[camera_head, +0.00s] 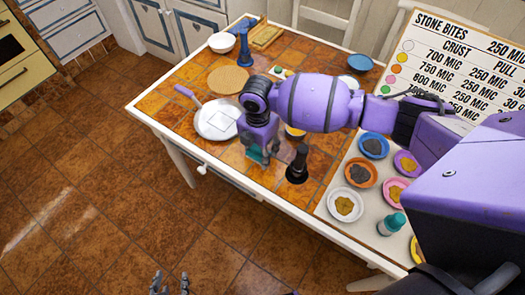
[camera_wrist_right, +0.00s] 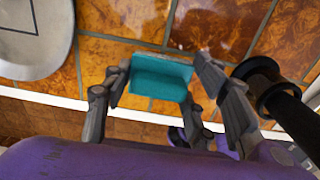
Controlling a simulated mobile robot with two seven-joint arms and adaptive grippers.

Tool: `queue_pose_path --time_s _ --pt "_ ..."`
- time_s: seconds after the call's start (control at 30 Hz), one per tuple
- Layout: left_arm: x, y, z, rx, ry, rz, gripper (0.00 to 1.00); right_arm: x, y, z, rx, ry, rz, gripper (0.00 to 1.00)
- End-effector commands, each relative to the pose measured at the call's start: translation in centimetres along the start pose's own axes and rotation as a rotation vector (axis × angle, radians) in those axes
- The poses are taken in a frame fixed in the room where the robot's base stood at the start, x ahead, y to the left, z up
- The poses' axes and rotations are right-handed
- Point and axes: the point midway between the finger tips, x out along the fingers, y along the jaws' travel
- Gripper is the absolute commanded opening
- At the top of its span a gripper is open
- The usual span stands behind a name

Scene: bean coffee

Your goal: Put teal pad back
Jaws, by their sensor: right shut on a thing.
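The teal pad (camera_wrist_right: 160,80) is a small block between the fingers of my right gripper (camera_wrist_right: 163,88), which is shut on it. In the head view a bit of the teal pad (camera_head: 257,154) shows under my right gripper (camera_head: 260,158), near the table's front edge. Whether the pad touches the table cannot be told. My left gripper (camera_head: 169,284) is at the bottom of the head view, off the table over the floor, with its fingers apart and nothing between them.
A black tool (camera_head: 297,164) stands upright just right of my right gripper. A white pan (camera_head: 215,119) lies to its left. Bowls of grounds, including an orange one (camera_head: 361,173), and a teal-capped bottle (camera_head: 391,224) are at the right. A menu board (camera_head: 460,70) stands behind.

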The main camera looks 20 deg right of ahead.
Motion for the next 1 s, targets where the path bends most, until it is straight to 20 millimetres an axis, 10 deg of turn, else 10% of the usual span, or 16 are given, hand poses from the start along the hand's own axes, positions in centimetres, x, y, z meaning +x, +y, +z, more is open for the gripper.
queue_pose_path --time_s 0.23,0.27,0.4,0.77,1.0 --pt "-0.2 -0.1 0.9 -0.001 -0.015 -0.002 0.40 0.7 0.0 0.0 0.000 0.000 0.000 0.28" --pt "-0.2 -0.1 0.9 -0.001 -0.015 -0.002 0.40 0.6 0.0 0.0 0.000 0.000 0.000 0.56" --pt "-0.2 -0.1 1.0 0.002 -0.016 -0.002 0.40 0.6 0.0 0.0 0.000 0.000 0.000 0.71" --pt "0.1 -0.3 1.4 0.012 -0.022 -0.001 0.40 0.6 -0.1 0.0 0.000 0.001 -0.002 0.71" --pt "0.3 -0.3 0.6 0.014 -0.007 -0.001 0.40 -3.5 0.3 0.1 -0.001 -0.001 0.002 0.71"
